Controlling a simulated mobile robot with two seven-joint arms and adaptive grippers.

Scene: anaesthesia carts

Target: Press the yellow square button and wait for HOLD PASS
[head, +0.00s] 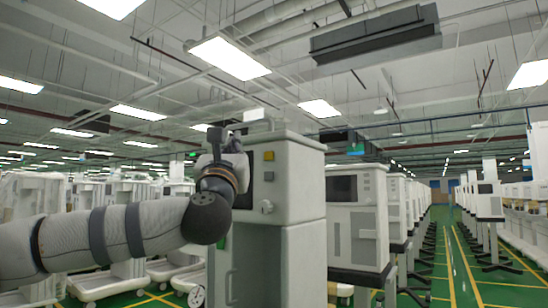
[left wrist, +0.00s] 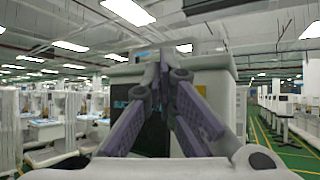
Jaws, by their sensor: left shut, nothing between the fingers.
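The yellow square button (head: 268,156) is on the upper front panel of a tall grey-white machine (head: 304,180), above a grey square button (head: 268,176) and a round knob (head: 267,206). My left gripper (head: 222,138) is left of the yellow button in the head view, apart from it in the picture and slightly higher. In the left wrist view its purple fingers (left wrist: 165,62) are shut and empty, in front of the machine's top. They hide much of a dark screen (left wrist: 152,136) with partly covered pale-blue lettering. No HOLD PASS text is readable. My right gripper is not in view.
A row of similar white machines (head: 357,215) runs back on the right of this one. A green aisle (head: 455,262) with yellow lines is open further right. White carts (head: 120,230) stand on the left behind my left arm.

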